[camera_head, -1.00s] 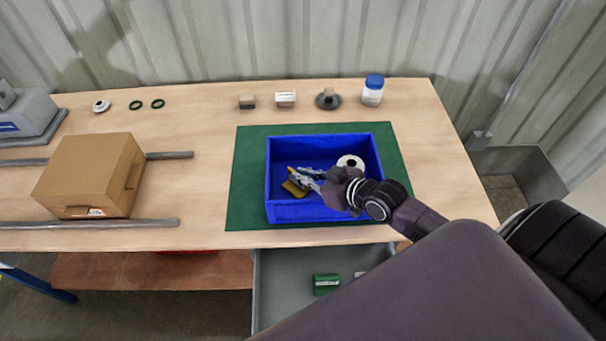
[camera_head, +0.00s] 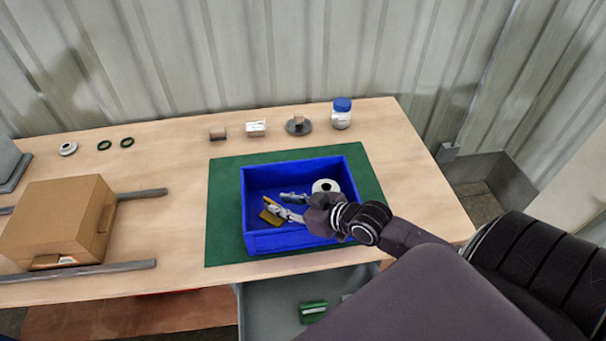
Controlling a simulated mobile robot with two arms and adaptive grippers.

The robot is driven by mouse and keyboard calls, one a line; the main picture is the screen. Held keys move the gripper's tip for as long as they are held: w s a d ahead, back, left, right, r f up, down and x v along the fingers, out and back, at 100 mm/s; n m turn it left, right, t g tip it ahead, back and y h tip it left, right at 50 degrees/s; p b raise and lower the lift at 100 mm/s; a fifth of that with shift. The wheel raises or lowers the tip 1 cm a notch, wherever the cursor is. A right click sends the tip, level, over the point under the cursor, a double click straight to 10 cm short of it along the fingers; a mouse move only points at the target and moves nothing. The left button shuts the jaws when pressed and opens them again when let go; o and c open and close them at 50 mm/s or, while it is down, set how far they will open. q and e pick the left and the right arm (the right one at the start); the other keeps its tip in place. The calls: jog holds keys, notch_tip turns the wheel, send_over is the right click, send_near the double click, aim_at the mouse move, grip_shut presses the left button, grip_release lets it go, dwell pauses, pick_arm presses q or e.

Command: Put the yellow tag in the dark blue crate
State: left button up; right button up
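The dark blue crate (camera_head: 262,242) stands on a green mat on the table. The yellow tag (camera_head: 270,215) is inside the crate, toward its front left, and looks tilted. My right gripper (camera_head: 283,205) reaches into the crate from the right. Its fingers are spread apart, with the tag just beyond the nearer fingertip; whether that finger touches the tag I cannot tell. A white ring-shaped roll (camera_head: 326,187) is in the crate's back right, partly hidden by my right gripper. My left gripper is out of view.
A cardboard box (camera_head: 55,220) rests by grey rails at the left. Small blocks, a grey disc part (camera_head: 298,125) and a blue-lidded jar (camera_head: 342,114) stand behind the mat (camera_head: 222,205). An open grey drawer below holds a green item (camera_head: 313,311).

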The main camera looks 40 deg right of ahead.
jog(key=v, duration=1)
jog(key=shift+b, duration=0.3)
jog(key=shift+a, duration=0.1)
